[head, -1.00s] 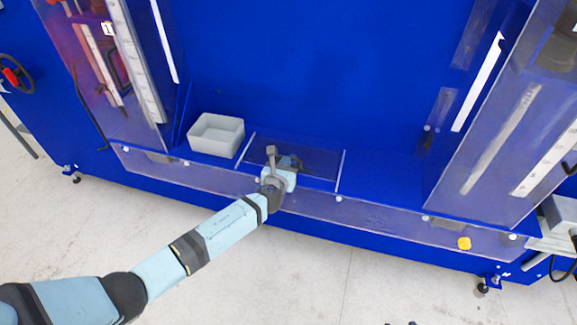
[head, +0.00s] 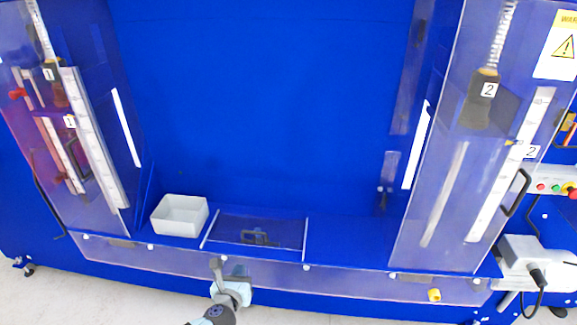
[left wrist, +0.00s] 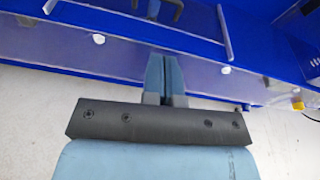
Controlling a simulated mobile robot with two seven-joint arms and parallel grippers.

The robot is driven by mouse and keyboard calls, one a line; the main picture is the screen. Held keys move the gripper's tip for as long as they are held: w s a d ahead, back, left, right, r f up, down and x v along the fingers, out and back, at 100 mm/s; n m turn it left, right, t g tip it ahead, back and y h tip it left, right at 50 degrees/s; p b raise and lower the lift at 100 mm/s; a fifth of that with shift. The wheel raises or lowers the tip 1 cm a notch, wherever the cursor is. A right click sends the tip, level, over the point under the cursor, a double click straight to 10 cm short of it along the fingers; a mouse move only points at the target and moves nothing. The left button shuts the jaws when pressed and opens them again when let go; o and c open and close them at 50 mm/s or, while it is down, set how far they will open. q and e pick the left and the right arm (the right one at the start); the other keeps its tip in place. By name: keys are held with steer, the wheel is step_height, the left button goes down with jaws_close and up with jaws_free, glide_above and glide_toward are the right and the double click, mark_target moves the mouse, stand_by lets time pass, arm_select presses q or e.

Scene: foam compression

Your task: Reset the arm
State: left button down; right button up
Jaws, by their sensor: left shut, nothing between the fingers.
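My left gripper (head: 232,272) is low in the head view, just in front of the clear front rail of the blue machine (head: 270,100). In the left wrist view its two fingers (left wrist: 163,62) lie side by side, shut and empty. They point toward the machine's front edge. A clear panel with a dark handle (head: 258,238) lies beyond the gripper. The handle also shows at the top of the left wrist view (left wrist: 160,9), apart from the fingertips. Most of my left arm is out of the head view. My right gripper is not in view.
A white open box (head: 180,216) stands left of the clear panel. Clear guards with scales flank the bay on the left (head: 95,140) and right (head: 455,150). A yellow knob (head: 434,295) sits on the front rail. The bay's middle is empty.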

arm_select(q)
steer(key=s+a+r+n+g+h+p, duration=0.1)
steer(key=s+n+g+p, duration=0.3)
steer(key=s+n, duration=2.3)
steer(key=n+h+p, duration=0.1)
steer(key=n+p, duration=0.1)
steer(key=n, duration=0.3)
steer(key=shift+s+r+h, duration=0.25)
steer(key=shift+s+h, duration=0.05)
steer(key=shift+s, duration=0.1)
steer(key=shift+a, duration=0.1)
